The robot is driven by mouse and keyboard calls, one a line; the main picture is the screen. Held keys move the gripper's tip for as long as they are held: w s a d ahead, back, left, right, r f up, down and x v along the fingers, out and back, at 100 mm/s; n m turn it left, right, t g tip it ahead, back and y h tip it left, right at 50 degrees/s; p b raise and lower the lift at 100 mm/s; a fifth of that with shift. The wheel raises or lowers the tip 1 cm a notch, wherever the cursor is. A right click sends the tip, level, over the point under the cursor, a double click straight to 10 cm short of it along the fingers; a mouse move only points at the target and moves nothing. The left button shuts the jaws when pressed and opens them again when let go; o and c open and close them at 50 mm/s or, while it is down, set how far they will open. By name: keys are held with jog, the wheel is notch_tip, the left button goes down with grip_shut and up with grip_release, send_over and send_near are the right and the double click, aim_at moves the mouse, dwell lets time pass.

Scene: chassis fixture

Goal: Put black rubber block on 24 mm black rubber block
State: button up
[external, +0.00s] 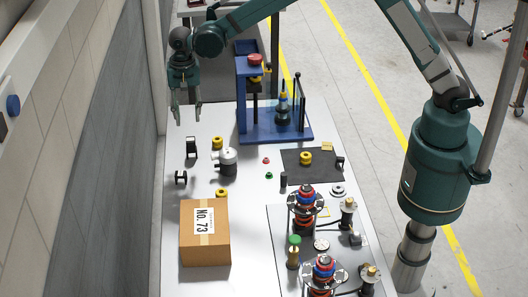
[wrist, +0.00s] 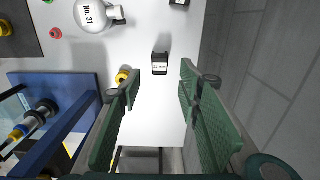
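A black block with a white label (external: 191,147) stands on the white table below and in front of my gripper (external: 186,120). In the wrist view this block (wrist: 160,63) lies between and beyond the fingertips of my gripper (wrist: 159,72), apart from them. My gripper is open, empty and above the table. A second black piece with pale marks (external: 181,177) is nearer the camera; it shows at the top edge of the wrist view (wrist: 180,3), partly cut off. A small black block (external: 340,162) is by the dark mat's right edge. I cannot read which is 24 mm.
A blue press frame (external: 270,137) stands right of my gripper. A white round vessel (external: 228,160) and yellow rings (external: 217,143) are near the labelled block. A cardboard box (external: 205,235) and fixtures (external: 305,205) fill the front. The wall (external: 125,110) is close on the left.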

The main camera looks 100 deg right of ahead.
jog(key=s+a+r+n+t, duration=0.2)
jog(key=s+a+r+n, duration=0.25)
jog(key=s+r, duration=0.6)
jog(key=s+a+r+n+t, duration=0.1)
jog(key=s+a+r+n, duration=0.35)
jog(key=s+r, duration=0.65)
jog(key=s+a+f+n+t, duration=0.1)
jog(key=s+a+n, duration=0.1)
jog(key=s, duration=0.7)
jog(key=s+a+f+n+t, duration=0.1)
jog(key=s+a+n, duration=0.2)
jog(key=s, duration=0.7)
jog(key=s+a+n+t, duration=0.2)
jog(key=s+n, duration=0.2)
jog(key=s, duration=0.5)
jog(key=shift+s+a+f, duration=0.3)
jog(key=shift+s+f, duration=0.05)
jog(key=shift+f, duration=0.05)
